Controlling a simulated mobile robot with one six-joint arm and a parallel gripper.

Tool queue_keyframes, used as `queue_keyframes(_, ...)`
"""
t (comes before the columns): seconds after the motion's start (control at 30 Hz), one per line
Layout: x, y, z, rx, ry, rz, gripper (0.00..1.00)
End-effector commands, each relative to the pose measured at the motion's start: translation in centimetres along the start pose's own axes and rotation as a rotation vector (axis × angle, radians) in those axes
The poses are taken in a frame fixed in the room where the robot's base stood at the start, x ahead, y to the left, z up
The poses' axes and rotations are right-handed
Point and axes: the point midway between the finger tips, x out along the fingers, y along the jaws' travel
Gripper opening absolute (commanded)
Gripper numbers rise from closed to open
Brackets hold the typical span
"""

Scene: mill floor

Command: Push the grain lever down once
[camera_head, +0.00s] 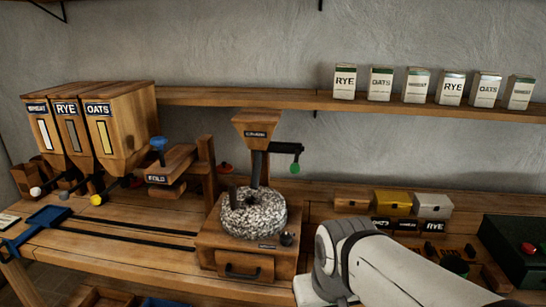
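A wooden hopper (256,124) with a small dark label, which seems to read GRAIN, stands above a round speckled millstone (253,213). A dark lever with a green knob (295,168) sticks out to the right of the hopper, and the knob hangs at its outer end. The lever seems to be the grain lever, though no label on it can be read. My white arm (378,266) reaches in from the lower right, in front of and below the lever, apart from it in the picture. My gripper's fingers do not show.
At left stand labelled bins, including RYE (66,108) and OATS (98,109), with knobbed levers below. A blue knob (158,145) tops a wooden press. A shelf (230,97) holds several bags. Small boxes (394,203) and a dark green case (515,250) stand at right.

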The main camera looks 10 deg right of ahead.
Motion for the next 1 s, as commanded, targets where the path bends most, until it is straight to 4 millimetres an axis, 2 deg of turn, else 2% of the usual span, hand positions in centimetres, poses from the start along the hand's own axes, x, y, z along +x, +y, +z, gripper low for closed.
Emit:
queue_keyframes(0.23, 0.00, 0.00, 0.00, 0.000, 0.000, 0.000, 0.54)
queue_keyframes(0.9, 0.00, 0.00, 0.00, 0.000, 0.000, 0.000, 0.00)
queue_keyframes(1.0, 0.00, 0.00, 0.00, 0.000, 0.000, 0.000, 0.00)
